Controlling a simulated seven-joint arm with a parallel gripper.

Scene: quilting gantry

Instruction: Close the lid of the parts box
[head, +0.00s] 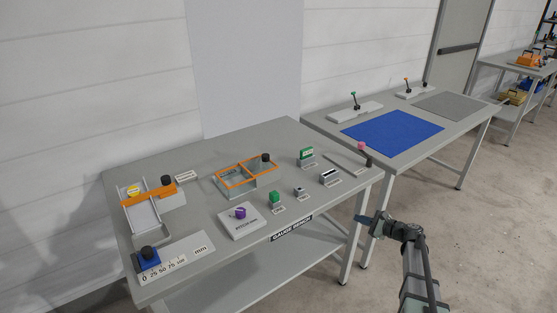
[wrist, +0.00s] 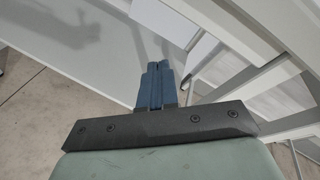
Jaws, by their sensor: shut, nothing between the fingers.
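A clear box with an orange rim (head: 233,181) stands toward the back middle of the grey gauge bench. It looks like two framed sections side by side, with a black knob (head: 265,157) at its right section. I cannot tell for sure whether this is the parts box, or which part is a lid. My gripper (head: 361,219) is in front of the bench's right end, well apart from this box. In the wrist view its blue fingers (wrist: 156,78) are together, with nothing between them. The box cannot be made out in the wrist view.
A second table with a blue mat (head: 392,132) stands to the right. An orange case (head: 528,60) sits far right.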

